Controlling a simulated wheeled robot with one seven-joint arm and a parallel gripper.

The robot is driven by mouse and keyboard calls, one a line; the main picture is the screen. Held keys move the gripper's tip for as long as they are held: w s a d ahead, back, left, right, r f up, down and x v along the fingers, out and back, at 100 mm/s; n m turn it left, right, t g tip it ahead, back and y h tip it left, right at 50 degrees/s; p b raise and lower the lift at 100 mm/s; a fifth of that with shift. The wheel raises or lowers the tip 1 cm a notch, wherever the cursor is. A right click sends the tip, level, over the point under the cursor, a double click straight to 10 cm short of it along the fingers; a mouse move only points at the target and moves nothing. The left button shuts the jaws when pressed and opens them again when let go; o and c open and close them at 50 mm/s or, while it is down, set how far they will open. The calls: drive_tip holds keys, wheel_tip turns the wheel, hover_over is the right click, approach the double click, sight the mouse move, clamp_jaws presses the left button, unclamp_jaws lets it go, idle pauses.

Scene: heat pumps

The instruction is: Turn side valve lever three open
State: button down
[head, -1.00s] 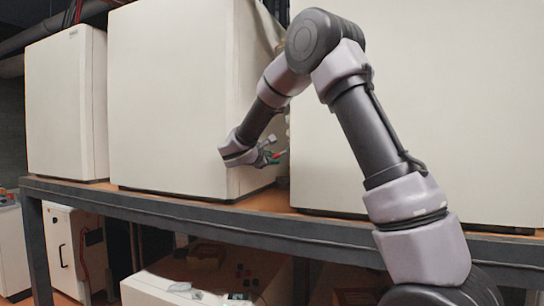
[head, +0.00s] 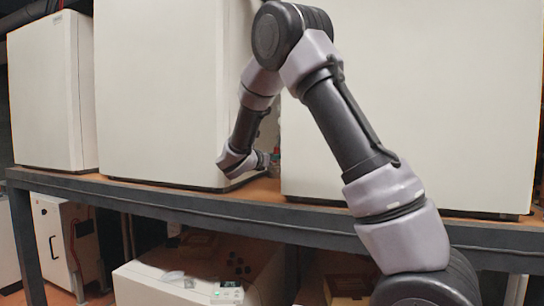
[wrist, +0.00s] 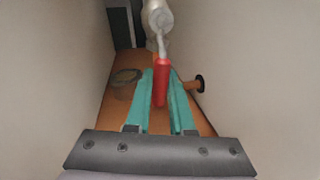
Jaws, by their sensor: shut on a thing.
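The side valve lever has a red handle (wrist: 161,82) and a pale metal arm running up to a whitish valve body (wrist: 158,20) in the wrist view. My gripper (wrist: 160,74) has its teal fingers on either side of the red handle and is shut on it. In the head view my gripper (head: 268,163) is low in the gap between two large white cabinets. The handle and valve are hidden or too small to tell there.
The large white cabinet (head: 160,90) and the right cabinet (head: 440,100) wall in the narrow gap. They stand on a shelf with a dark front beam (head: 180,203). A dark knob on an orange stub (wrist: 198,83) sits close right of my fingers.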

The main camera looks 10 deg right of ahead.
drive_tip(key=shift+s+d+f+n, duration=0.15)
drive_tip(key=shift+s+d+n, duration=0.2)
drive_tip(key=shift+n, duration=0.45)
drive_tip(key=shift+d, duration=0.1)
drive_tip(key=c, duration=0.8)
unclamp_jaws()
drive_tip(key=v, duration=1)
drive_tip(key=shift+s+a+f, duration=0.15)
drive_tip(key=shift+s+a, duration=0.1)
drive_tip(key=shift+a, duration=0.05)
drive_tip(key=c, duration=0.3)
drive_tip(key=shift+w, duration=0.1)
